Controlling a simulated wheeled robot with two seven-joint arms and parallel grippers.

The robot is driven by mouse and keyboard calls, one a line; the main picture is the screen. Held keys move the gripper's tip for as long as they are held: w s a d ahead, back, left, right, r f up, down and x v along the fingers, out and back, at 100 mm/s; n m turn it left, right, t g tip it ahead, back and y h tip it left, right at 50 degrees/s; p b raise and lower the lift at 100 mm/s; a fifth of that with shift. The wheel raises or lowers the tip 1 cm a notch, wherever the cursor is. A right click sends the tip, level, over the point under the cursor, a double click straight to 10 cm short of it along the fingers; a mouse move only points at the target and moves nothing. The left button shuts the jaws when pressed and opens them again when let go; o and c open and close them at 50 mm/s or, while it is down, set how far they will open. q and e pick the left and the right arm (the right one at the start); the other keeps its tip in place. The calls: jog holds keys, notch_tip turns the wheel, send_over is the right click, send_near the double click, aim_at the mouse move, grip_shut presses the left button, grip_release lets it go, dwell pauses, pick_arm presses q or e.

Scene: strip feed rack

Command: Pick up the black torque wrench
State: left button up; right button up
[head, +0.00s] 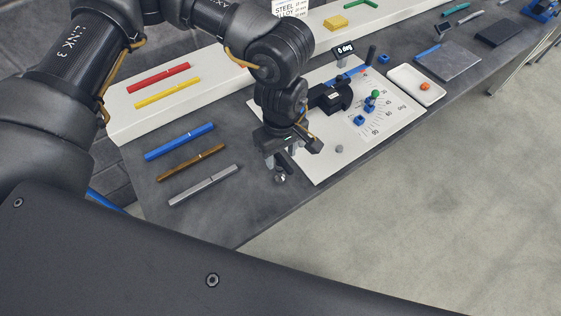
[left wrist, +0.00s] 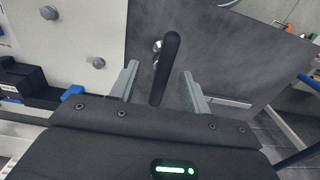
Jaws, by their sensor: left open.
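The black torque wrench shows in the left wrist view as a rounded black handle (left wrist: 165,68) between my finger pads, with a shiny metal part just behind it. My left gripper (left wrist: 162,88) is open, with one finger on each side of the handle and a gap on both sides. In the head view my left gripper (head: 283,160) is low over the dark bench near its front edge. A small metal end (head: 280,178) shows just below the fingers; my gripper hides most of the wrench there. My right gripper is not in view.
Blue (head: 180,141), brown (head: 191,163) and grey strips (head: 204,185) lie left of the gripper. Red (head: 158,78) and yellow strips (head: 167,93) lie on a white ledge. A white angle plate (head: 397,127) with a black fixture is close on the right. A white tray (head: 437,93) is farther right.

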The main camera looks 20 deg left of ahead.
aim_at(280, 169)
pick_arm(q)
jog(key=f+p, duration=0.1)
jog(key=f, duration=0.2)
jog(key=shift+a+f, duration=0.2)
jog(key=shift+f, duration=0.3)
jog(key=shift+c, duration=0.5)
grip_shut()
